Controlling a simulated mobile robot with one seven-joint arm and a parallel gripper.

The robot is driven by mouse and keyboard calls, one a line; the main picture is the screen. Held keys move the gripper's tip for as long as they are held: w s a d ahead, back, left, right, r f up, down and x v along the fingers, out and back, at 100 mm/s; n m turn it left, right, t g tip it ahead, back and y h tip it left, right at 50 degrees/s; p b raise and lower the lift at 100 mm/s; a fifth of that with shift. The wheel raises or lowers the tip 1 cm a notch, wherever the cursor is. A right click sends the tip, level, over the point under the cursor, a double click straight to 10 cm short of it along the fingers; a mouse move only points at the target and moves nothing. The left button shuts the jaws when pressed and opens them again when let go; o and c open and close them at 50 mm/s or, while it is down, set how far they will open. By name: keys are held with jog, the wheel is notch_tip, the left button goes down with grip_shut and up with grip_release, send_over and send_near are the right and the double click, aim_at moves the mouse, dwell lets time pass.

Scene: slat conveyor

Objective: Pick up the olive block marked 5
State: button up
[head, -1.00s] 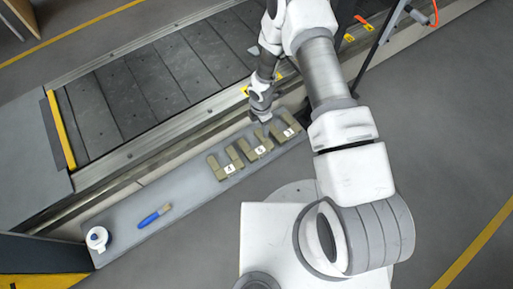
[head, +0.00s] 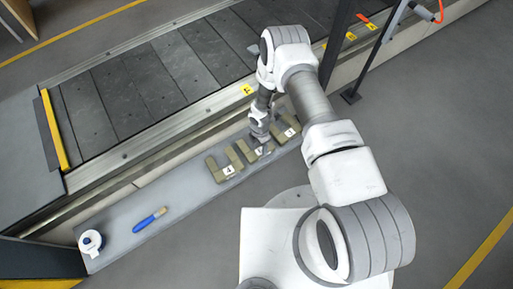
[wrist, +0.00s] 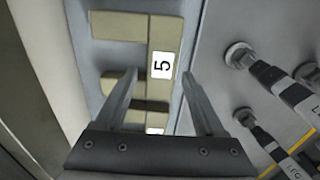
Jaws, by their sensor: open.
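The olive block marked 5 (wrist: 161,90) lies in the wrist view, its white label facing up, between my gripper's fingertips and beyond them. My gripper (wrist: 159,76) is open, with one finger on each side of the block in the picture; I cannot tell the height gap. In the head view my gripper (head: 259,139) is low over the row of olive blocks, near the middle one. The left block (head: 227,171) and the right block (head: 291,132) show on either side. Their numbers are too small to read there. A second label is partly hidden behind the gripper body.
The blocks lie on a grey shelf (head: 185,190) along the slat conveyor (head: 150,85). A blue-handled brush (head: 150,220) and a white round item (head: 91,241) lie on its left part.

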aim_at(260, 151)
jog(key=f+b, duration=0.1)
jog(key=f, duration=0.1)
jog(key=f+b, duration=0.1)
jog(key=f, duration=0.2)
jog(key=shift+d, duration=0.2)
jog(key=shift+r, duration=0.1)
jog(key=shift+c, duration=0.2)
grip_shut()
